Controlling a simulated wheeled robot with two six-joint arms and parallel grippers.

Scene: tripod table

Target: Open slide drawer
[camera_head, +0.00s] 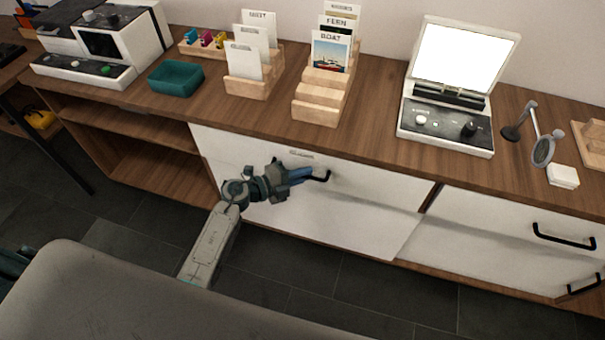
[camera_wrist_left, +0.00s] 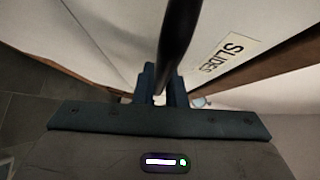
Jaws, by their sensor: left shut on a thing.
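The slide drawer (camera_head: 365,205) is a wide white front in the wooden cabinet, with a small label near its top edge. The label reads "SLIDES" in the left wrist view (camera_wrist_left: 229,52). Its black bar handle (camera_head: 324,176) shows only in part past my gripper. My left gripper (camera_head: 305,174) reaches in from the left and is shut on the handle, which runs between its fingers in the left wrist view (camera_wrist_left: 178,45). The drawer front looks flush or nearly so; I cannot tell whether it stands out. My right gripper is not in view.
Another white drawer with a black handle (camera_head: 563,237) is to the right. On the countertop stand a lit screen device (camera_head: 462,57), wooden card racks (camera_head: 322,92), a teal tray (camera_head: 176,78) and a white machine (camera_head: 104,45). Dark tiled floor lies in front.

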